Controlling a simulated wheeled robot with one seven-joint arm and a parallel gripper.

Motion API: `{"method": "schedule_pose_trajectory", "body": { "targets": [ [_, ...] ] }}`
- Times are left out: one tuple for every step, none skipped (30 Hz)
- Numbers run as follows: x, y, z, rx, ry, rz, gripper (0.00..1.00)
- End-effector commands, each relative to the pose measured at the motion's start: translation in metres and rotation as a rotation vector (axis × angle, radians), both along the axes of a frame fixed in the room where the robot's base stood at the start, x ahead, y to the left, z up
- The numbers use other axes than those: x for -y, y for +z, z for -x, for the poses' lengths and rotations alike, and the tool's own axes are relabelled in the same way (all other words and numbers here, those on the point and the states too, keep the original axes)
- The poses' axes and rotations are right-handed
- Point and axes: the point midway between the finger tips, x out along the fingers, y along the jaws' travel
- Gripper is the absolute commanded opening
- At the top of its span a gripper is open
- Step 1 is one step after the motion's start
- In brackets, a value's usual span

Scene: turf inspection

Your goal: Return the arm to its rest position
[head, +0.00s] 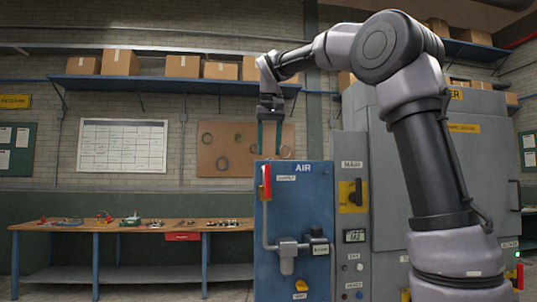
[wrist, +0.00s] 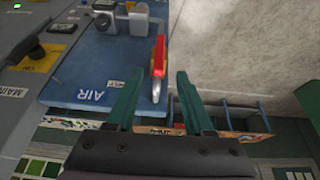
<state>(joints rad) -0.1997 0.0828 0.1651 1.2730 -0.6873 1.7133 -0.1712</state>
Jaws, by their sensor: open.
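My arm rises on the right in the head view and bends over to the left. My gripper (head: 269,152) points down just above the top left of the blue AIR panel (head: 318,212). Its two green fingers are apart, with nothing between them. In the wrist view my gripper (wrist: 157,76) also shows open and empty. A red-handled lever (head: 266,180) on the panel lies below the fingertips. The lever (wrist: 158,58) appears between the finger ends in the wrist view; any contact is not clear.
A grey cabinet (head: 352,190) with a black-and-yellow MAIN switch (head: 350,196) stands right of the panel. A workbench (head: 135,226) with small tools runs along the back wall. Shelves of boxes (head: 120,62) hang above. Open space lies left of the panel.

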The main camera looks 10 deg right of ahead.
Motion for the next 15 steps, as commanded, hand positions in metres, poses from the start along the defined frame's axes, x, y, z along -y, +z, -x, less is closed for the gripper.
{"method": "schedule_pose_trajectory", "body": {
  "targets": [
    [-0.0001, 0.0001, 0.0, 0.0, 0.0, 0.0, 0.53],
    [-0.0001, 0.0, 0.0, 0.0, 0.0, 0.0, 0.53],
    [-0.0001, -0.0001, 0.0, 0.0, 0.0, 0.0, 0.53],
    [-0.0001, -0.0001, 0.0, 0.0, 0.0, 0.0, 0.53],
    [0.0, -0.0001, 0.0, 0.0, 0.0, 0.0, 0.53],
    [0.0, -0.0002, -0.0001, 0.0, 0.0, 0.0, 0.53],
    [0.0, -0.0002, -0.0001, 0.0, 0.0, 0.0, 0.53],
    [0.0, -0.0003, -0.0001, 0.0, 0.0, 0.0, 0.53],
    [0.0, -0.0002, -0.0002, 0.0, 0.0, 0.0, 0.53],
    [0.0, -0.0002, -0.0002, 0.0, 0.0, 0.0, 0.53],
    [0.0, -0.0003, -0.0001, 0.0, 0.0, 0.0, 0.53],
    [0.0004, -0.0004, 0.0005, 0.0, 0.0, 0.0, 0.53],
    [0.0012, -0.0006, 0.0019, 0.001, -0.001, -0.001, 0.53],
    [0.0027, -0.0009, 0.0042, 0.002, -0.001, -0.003, 0.53],
    [0.0059, -0.0024, 0.009, 0.005, -0.002, -0.005, 0.53]
  ]
}}
